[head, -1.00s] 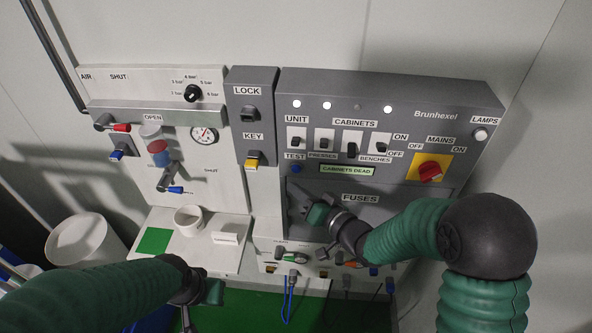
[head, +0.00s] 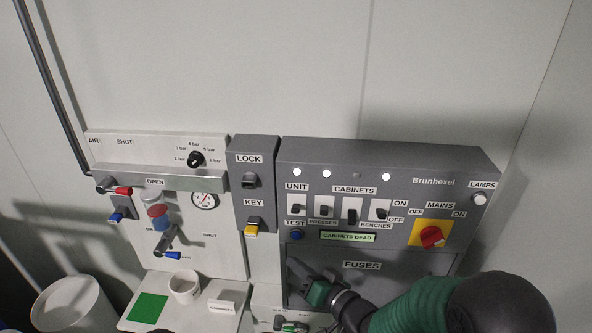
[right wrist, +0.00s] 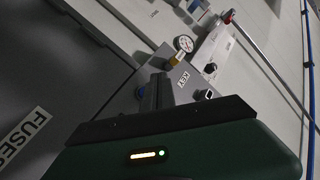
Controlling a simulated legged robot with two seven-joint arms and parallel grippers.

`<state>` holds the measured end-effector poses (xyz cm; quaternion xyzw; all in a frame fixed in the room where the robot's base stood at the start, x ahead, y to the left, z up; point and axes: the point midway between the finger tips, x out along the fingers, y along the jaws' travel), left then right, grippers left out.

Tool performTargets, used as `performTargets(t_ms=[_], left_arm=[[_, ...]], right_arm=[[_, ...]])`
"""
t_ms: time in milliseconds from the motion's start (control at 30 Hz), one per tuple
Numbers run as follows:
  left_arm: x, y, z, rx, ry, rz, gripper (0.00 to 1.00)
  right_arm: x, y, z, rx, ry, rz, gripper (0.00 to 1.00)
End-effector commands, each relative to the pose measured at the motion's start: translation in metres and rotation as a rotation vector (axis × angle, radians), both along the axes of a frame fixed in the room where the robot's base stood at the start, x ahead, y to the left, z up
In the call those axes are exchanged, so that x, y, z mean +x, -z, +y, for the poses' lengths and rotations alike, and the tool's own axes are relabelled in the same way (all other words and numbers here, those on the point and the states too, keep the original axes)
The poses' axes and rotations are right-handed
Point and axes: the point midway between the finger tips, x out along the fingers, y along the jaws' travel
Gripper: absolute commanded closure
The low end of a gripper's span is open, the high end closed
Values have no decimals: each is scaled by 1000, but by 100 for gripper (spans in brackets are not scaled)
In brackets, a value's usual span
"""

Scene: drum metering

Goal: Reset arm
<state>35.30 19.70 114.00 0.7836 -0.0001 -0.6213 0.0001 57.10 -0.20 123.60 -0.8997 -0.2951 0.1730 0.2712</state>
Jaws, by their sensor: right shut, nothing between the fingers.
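My right gripper (head: 297,268) is shut and empty in front of the dark fuses panel (head: 408,268), near its upper left corner. Its green arm comes in from the lower right. In the right wrist view the gripper's fingers (right wrist: 157,90) are in front of the fuses panel and the grey lock and key box (right wrist: 187,82). Whether the fingers touch the panel I cannot tell. My left gripper is out of the head view.
The grey Brunhexel panel (head: 340,160) carries several switches, a red mains knob (head: 431,237) and a display reading CABINETS DEAD (head: 347,237). A yellow key (head: 252,230) sits in the lock box. A white cup (head: 185,286) stands on the ledge at lower left, near a white bin (head: 72,305).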

Motion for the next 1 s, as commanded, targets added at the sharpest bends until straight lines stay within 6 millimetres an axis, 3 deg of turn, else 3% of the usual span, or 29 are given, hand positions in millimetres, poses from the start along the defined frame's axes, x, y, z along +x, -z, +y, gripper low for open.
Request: performTargets(t_ms=[67, 133, 233, 333, 433, 533, 633, 1000], left_arm=[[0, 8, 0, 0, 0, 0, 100], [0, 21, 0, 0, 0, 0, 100], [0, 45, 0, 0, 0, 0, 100], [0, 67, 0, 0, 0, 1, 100], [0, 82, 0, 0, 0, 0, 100], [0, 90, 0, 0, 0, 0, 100], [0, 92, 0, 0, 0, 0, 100], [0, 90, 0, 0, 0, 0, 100]], right_arm=[[1, 14, -11, -62, 32, 19, 100], [0, 40, -37, -189, 96, 66, 100], [-21, 92, -95, -445, 207, 213, 100], [-73, 138, -152, -663, 263, 432, 100], [-137, 169, -184, -786, 242, 652, 100], [-188, 183, -194, -832, 186, 809, 100], [-214, 187, -195, -843, 144, 888, 100], [-219, 186, -195, -846, 133, 906, 100]])
